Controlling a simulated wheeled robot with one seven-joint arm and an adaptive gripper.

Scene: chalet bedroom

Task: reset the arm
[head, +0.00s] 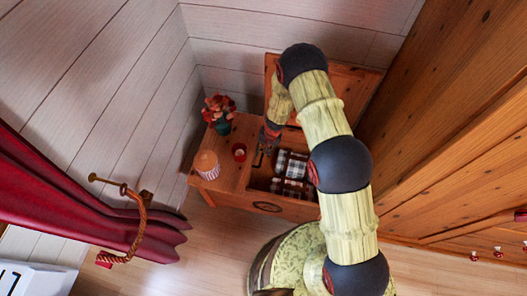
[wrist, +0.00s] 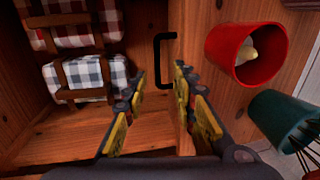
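My gripper (head: 266,148) is over the left part of a wooden chest in the head view. In the wrist view my gripper (wrist: 160,78) has its two yellow-padded fingers apart, with nothing seen held. A black handle (wrist: 158,62) shows between and just beyond the fingertips; I cannot tell whether they touch it.
The chest (head: 228,178) has a raised lid (head: 352,88) behind its open compartment, which holds checkered cloth bundles (wrist: 85,75). On its top are a red cup (wrist: 245,55), a striped cup (head: 207,168) and a flower pot (head: 222,127). A red curtain (head: 70,205) hangs left.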

